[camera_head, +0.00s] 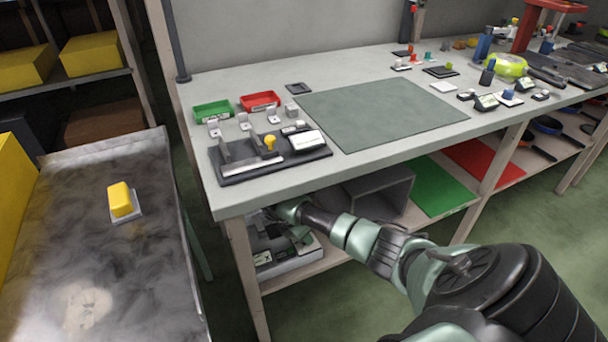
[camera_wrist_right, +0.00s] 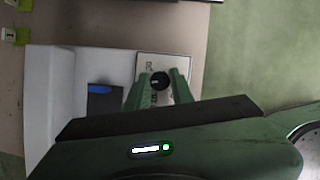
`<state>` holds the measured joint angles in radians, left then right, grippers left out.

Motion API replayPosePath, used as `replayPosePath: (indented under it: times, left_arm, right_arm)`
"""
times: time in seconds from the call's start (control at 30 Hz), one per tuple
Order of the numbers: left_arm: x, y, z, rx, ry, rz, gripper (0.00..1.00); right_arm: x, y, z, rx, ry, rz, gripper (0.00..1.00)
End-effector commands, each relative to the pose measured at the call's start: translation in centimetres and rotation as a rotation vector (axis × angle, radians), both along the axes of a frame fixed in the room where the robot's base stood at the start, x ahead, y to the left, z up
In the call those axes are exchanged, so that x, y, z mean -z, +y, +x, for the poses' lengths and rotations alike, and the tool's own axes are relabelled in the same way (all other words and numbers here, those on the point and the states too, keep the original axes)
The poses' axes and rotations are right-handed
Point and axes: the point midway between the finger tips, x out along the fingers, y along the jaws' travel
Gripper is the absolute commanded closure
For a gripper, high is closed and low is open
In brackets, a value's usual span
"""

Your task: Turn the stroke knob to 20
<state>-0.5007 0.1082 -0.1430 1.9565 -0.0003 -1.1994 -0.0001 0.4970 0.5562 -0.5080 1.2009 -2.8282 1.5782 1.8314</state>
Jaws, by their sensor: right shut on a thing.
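The stroke knob (camera_wrist_right: 160,80) is a small round black knob with a light mark, set on a pale plate (camera_wrist_right: 152,62) with dark lettering. The lettering is too small to read. My right gripper (camera_wrist_right: 160,76) is shut on the knob, with one green finger on each side. The plate belongs to a light grey machine (camera_wrist_right: 60,85), which also shows on the low shelf under the bench in the head view (camera_head: 292,264). There my right arm reaches in under the bench top, and the knob is hidden. My left gripper is in neither view.
The bench top (camera_head: 235,195) overhangs the machine. A dark grey bin (camera_head: 385,190) stands right of it on the shelf, with a green sheet (camera_head: 437,187) beyond. A metal table (camera_head: 60,215) with a yellow block (camera_head: 120,199) stands to the left.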

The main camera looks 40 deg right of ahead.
Motion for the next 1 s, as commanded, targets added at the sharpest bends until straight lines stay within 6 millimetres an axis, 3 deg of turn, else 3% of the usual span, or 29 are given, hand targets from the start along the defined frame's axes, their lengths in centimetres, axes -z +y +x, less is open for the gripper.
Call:
replayPosePath:
  times: [0.23, 0.27, 0.3, 0.33, 0.77, 1.0]
  left_arm:
    - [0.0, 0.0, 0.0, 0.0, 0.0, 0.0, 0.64]
    - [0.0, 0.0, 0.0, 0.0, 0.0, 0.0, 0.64]
    - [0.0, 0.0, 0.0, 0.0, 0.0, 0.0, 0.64]
    - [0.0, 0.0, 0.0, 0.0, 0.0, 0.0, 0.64]
    - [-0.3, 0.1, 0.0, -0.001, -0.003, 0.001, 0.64]
    - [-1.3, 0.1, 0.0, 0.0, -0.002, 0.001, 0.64]
  right_arm:
    - [0.1, 0.1, -0.1, -0.001, 0.003, 0.002, 1.0]
    - [0.1, 0.1, -0.1, -0.001, 0.003, 0.002, 0.71]
    - [0.1, 0.1, -0.1, -0.001, 0.002, 0.002, 0.6]
    - [0.1, 0.1, -0.1, -0.001, 0.002, 0.002, 0.55]
    - [0.0, 0.0, -0.1, -0.052, 0.0, 0.001, 0.55]
    - [-0.1, 0.0, -0.4, -0.34, 0.002, 0.001, 0.55]
